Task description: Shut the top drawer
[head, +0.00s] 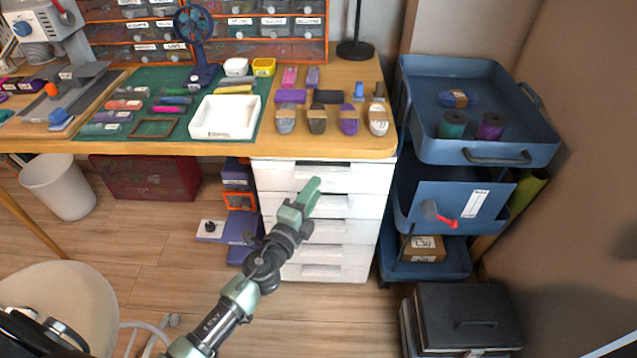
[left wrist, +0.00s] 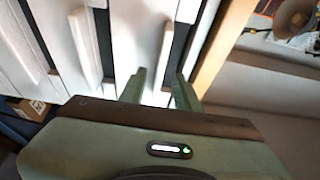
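The white drawer cabinet (head: 316,256) stands under the right end of the workbench. Its top drawer (head: 275,176) is just below the table edge; a thin dark gap shows above its front, but how far out it stands is hard to tell. My left gripper (head: 309,191) is in front of the top drawers and hides part of them. In the left wrist view its two fingers (left wrist: 159,92) are apart with nothing held between them, pointing at the white drawer fronts (left wrist: 137,45). Contact cannot be told. My right gripper is not in view.
The wooden workbench (head: 330,145) overhangs the cabinet. A blue trolley (head: 425,150) stands close on the right, with a black case (head: 465,305) on the floor. Purple boxes (head: 240,225) lie left of the cabinet. A pale stool (head: 60,300) is at the lower left.

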